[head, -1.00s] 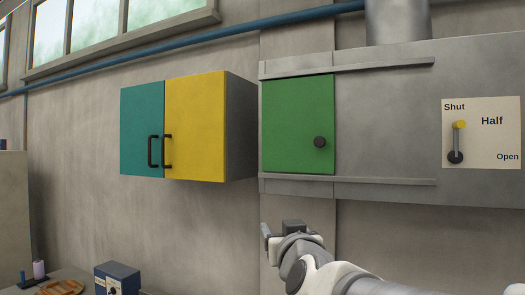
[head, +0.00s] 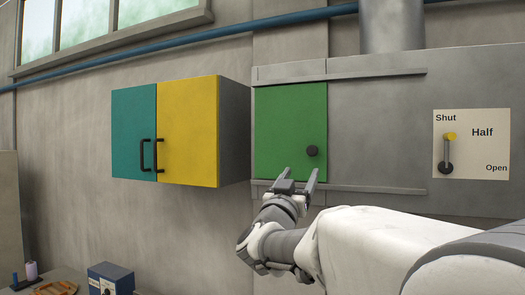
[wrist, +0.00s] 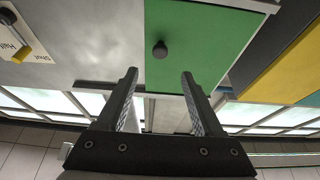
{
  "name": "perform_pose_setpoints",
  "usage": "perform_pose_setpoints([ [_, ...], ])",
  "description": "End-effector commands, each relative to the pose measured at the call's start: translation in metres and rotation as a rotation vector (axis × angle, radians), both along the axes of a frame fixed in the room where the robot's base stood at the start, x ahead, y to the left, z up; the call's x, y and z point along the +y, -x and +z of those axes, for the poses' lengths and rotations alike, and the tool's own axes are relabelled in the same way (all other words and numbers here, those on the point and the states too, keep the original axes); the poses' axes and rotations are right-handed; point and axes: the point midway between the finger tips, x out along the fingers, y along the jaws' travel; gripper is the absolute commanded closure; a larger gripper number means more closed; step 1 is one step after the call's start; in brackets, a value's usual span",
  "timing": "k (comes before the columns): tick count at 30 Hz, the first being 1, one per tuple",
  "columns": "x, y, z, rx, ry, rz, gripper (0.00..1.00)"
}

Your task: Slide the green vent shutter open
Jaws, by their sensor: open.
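The green vent shutter (head: 290,125) is a flat panel between an upper and a lower rail on a grey metal duct. Its round dark knob (head: 312,151) is near the shutter's right edge. The shutter is at the left end of the rails. My gripper (head: 300,175) is open and empty, below and close to the knob in the head view. In the wrist view the knob (wrist: 160,49) appears beyond the two fingertips (wrist: 159,72), roughly between them and apart from both. The green shutter (wrist: 195,45) fills the upper middle there.
A panel (head: 470,143) marked Shut, Half and Open is on the duct at right, its yellow-tipped lever pointing up toward Shut. A teal and yellow cabinet (head: 188,133) hangs left of the shutter. Bare duct (head: 375,130) lies right of the shutter. A blue box (head: 110,278) is low at left.

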Motion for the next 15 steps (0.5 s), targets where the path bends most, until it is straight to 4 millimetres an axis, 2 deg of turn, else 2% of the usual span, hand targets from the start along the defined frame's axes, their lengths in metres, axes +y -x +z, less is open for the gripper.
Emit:
perform_pose_setpoints([
  [1, -0.006, -0.010, 0.008, 0.000, 0.001, -0.003, 0.31],
  [9, -0.033, -0.058, 0.030, 0.001, 0.001, -0.002, 0.31],
  [15, -0.047, -0.083, 0.042, -0.001, 0.000, 0.000, 0.31],
])
